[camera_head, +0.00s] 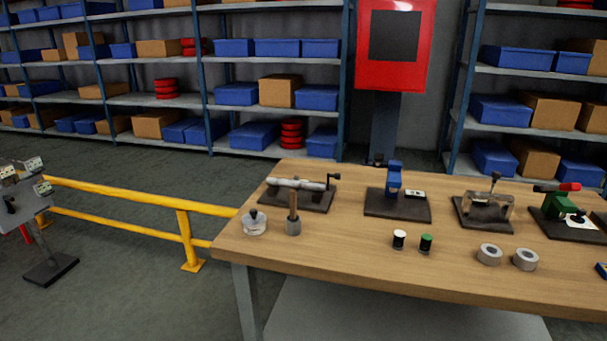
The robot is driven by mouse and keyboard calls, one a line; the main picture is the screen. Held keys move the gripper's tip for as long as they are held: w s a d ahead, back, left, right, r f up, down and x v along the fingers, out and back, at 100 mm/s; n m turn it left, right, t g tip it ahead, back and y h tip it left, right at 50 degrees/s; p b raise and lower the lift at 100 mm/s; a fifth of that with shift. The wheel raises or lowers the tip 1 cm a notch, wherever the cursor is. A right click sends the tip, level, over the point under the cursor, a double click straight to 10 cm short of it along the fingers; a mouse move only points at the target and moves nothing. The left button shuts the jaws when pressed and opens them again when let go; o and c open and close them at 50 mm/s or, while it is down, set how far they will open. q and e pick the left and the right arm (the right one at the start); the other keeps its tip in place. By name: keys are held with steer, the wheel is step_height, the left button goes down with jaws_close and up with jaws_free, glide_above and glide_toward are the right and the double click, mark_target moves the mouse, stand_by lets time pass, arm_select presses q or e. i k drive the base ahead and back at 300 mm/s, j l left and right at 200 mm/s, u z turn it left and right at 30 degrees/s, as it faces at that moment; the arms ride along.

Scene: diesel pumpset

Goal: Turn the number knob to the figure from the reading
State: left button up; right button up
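A grey control panel on a stand (18,204) is cut off by the left edge. It carries several small light-coloured units (34,164) and a dark knob or handle (10,204). I cannot tell which part is the number knob, and no figures are readable. On the wooden table, a round pale metal piece with a dark knob on top (254,224) sits near the left corner. A red-framed board with a dark panel (396,38) stands behind the table; no reading is legible on it. Neither of my grippers is in view.
The wooden table (350,264) holds several fixtures on dark plates, two small cylinders (412,242) and two grey rings (507,256). A yellow rail (150,196) runs from the stand to the table. Shelves line the back wall.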

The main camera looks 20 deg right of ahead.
mark_target(580, 212)
steer(key=z, duration=2)
steer(key=i+l+z, duration=0.7)
steer(key=z, duration=0.15)
steer(key=i+l+z, duration=0.2)
steer(key=i+z, duration=0.65)
steer(key=i+u, duration=0.3)
steer(key=i, duration=0.2)
steer(key=i+l+u, duration=0.3)
steer(key=i, duration=0.15)
